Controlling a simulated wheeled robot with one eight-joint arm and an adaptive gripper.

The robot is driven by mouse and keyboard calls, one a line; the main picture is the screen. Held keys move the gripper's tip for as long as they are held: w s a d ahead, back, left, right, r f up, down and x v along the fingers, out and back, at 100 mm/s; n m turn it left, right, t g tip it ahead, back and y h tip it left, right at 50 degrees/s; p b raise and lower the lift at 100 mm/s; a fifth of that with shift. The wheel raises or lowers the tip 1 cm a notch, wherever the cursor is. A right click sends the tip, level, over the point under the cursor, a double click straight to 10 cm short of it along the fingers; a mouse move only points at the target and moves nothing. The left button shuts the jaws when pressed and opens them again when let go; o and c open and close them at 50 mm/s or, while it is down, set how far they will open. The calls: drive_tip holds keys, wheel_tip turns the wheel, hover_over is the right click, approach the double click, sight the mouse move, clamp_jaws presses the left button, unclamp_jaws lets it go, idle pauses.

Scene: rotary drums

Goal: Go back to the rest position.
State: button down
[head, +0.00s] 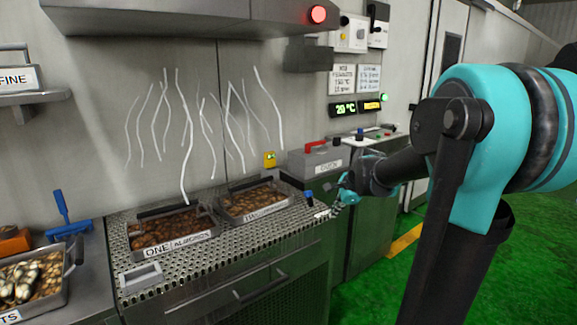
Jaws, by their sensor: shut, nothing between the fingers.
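My teal and dark arm reaches in from the right. My gripper (337,205) is at its end, near the right edge of the perforated metal bench (240,246). The gripper is small in this view; it is shut and holds nothing. A small dark blue object (309,198) is just left of the fingers, and a pale piece (321,214) is by the tips; I cannot tell whether they touch. A tray labelled ONE ALMONDS (183,242) and a second tray of brown nuts (255,209) stand on the bench, left of the gripper.
White wavy streaks (183,130) rise above the trays. A grey box with a red handle (315,161) stands behind the gripper. Green floor (365,297) is open at right.

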drive_tip(key=s+d+f+n+h, duration=0.1)
drive_tip(key=s+f+n, duration=0.4)
drive_tip(key=s, duration=0.3)
drive_tip(key=s+d+f+n+h, duration=0.1)
drive_tip(key=s+f+n, duration=0.4)
drive_tip(key=s, duration=0.3)
drive_tip(key=s+d+f+n+g+h, duration=0.1)
drive_tip(key=s+f+n, duration=0.4)
drive_tip(key=s+n, duration=0.2)
drive_tip(key=shift+s, duration=1)
